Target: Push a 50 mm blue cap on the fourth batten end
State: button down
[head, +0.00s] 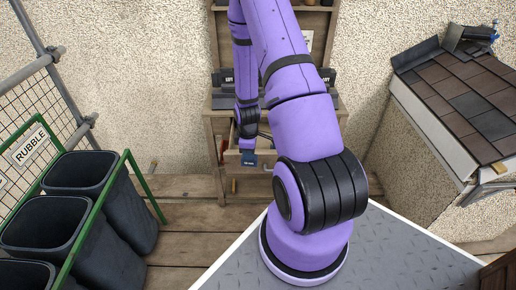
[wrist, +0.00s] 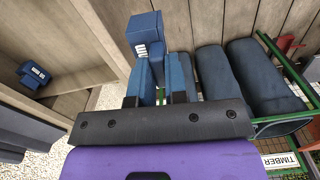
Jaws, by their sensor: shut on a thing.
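My gripper (wrist: 158,72) is shut on a blue cap (wrist: 146,38) in the wrist view. The cap is a dark blue block with a small white marking too small to read, and it sticks out beyond the fingertips. In the head view my gripper (head: 248,143) points down in front of the wooden bench, with the blue cap (head: 248,161) at its tip. A second, similar blue cap (wrist: 35,75) lies in a wooden drawer at the left of the wrist view. I cannot make out the batten ends in either view.
The wooden bench (head: 212,120) stands by the wall, with an open drawer (head: 236,159). The tiled roof (head: 468,95) is at the right. Dark bins (head: 122,205) in a green frame stand at the left beside mesh fencing. Plank floor (head: 185,240) lies clear between.

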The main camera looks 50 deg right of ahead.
jog(key=w+a+f+m, duration=0.3)
jog(key=w+a, duration=0.3)
jog(key=a, duration=0.4)
jog(key=w+a+f+m, duration=0.3)
jog(key=w+a+f, duration=0.2)
jog(key=a, duration=0.6)
jog(key=shift+w+a+m, duration=0.3)
jog(key=shift+w+m, duration=0.1)
jog(key=shift+w, duration=0.6)
jog(key=shift+w, duration=0.1)
